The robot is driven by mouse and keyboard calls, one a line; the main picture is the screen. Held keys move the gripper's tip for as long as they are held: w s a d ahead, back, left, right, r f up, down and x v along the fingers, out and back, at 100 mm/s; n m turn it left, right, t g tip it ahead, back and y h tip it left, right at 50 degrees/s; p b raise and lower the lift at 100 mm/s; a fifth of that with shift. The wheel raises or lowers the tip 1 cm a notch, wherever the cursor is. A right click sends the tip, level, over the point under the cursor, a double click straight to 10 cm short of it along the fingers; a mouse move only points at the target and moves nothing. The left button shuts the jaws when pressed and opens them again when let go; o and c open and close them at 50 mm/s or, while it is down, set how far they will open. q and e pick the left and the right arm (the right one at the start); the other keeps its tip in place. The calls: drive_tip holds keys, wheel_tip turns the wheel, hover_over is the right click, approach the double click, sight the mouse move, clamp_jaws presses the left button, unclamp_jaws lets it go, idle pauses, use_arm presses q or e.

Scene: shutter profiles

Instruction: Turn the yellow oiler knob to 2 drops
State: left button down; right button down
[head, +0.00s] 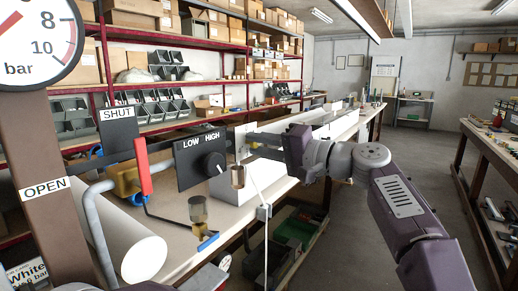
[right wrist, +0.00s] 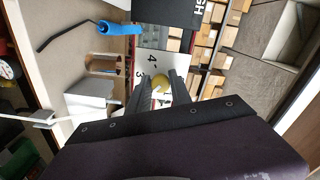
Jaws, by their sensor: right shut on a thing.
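The yellow oiler knob (right wrist: 160,83) shows in the right wrist view, round and between my right gripper's two dark fingers. A white dial plate (right wrist: 147,66) beside it carries the figures 3 and 4; the other figures are hidden, and I cannot read the setting. In the head view my right gripper (head: 250,141) reaches in from the right, shut on the knob, which its fingers largely hide there. An amber oiler bowl (head: 238,176) hangs just below the fingers. My left gripper is not in view.
Left of the oiler are a black LOW/HIGH dial (head: 202,157), a red lever (head: 142,167), a second amber bowl (head: 198,209) and a pressure gauge (head: 38,40). A blue handle (right wrist: 118,29) lies near in the wrist view. The aisle on the right is clear.

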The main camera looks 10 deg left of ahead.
drive_tip(key=shift+n, duration=0.7)
drive_tip(key=c, duration=1.2)
unclamp_jaws()
drive_tip(key=b+v, duration=0.3)
drive_tip(key=v, duration=0.6)
